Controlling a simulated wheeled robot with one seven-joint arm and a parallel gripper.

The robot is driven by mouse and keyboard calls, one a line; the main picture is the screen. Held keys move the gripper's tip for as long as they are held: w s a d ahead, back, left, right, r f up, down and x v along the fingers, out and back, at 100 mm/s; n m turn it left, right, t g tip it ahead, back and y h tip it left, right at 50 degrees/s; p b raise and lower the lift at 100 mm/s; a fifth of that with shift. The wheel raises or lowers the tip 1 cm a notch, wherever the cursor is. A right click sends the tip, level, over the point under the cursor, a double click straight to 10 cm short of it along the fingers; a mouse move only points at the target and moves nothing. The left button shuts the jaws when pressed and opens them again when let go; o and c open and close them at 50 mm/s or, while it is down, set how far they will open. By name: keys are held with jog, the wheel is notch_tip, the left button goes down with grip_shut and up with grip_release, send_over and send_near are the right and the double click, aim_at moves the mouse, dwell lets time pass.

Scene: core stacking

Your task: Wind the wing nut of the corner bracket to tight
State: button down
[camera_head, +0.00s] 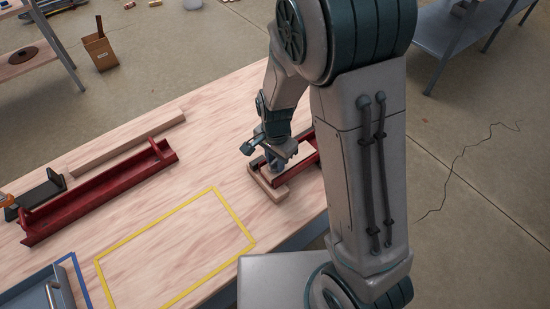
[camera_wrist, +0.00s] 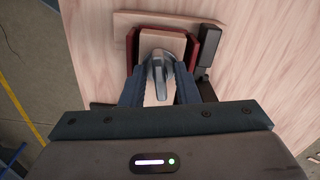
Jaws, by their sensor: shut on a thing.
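The corner bracket (camera_head: 308,151) is a red metal piece near the right edge of the wooden table, partly hidden behind my arm. In the wrist view its dark red sides (camera_wrist: 207,48) flank a light wooden block (camera_wrist: 165,41). The grey metal wing nut (camera_wrist: 160,66) stands over the block, between my fingertips. My gripper (camera_wrist: 161,88) points down at it and is shut on it, with a blue finger on each side. In the head view my gripper (camera_head: 277,160) is small and partly hides the nut.
A long red channel (camera_head: 100,195) and a wooden strip (camera_head: 130,142) lie on the table (camera_head: 215,122) at left. A yellow taped rectangle (camera_head: 175,250) on the table is empty. A blue-grey tray (camera_head: 30,290) is at the lower left. A black part (camera_wrist: 206,75) stands beside the bracket.

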jog(key=m+p, duration=0.2)
jog(key=m, duration=0.1)
jog(key=shift+r, duration=0.15)
jog(key=shift+m, duration=0.9)
jog(key=shift+p, duration=0.35)
jog(key=m+p, duration=0.2)
jog(key=m, duration=0.1)
jog(key=shift+m+p, duration=0.45)
jog(key=shift+m, duration=0.45)
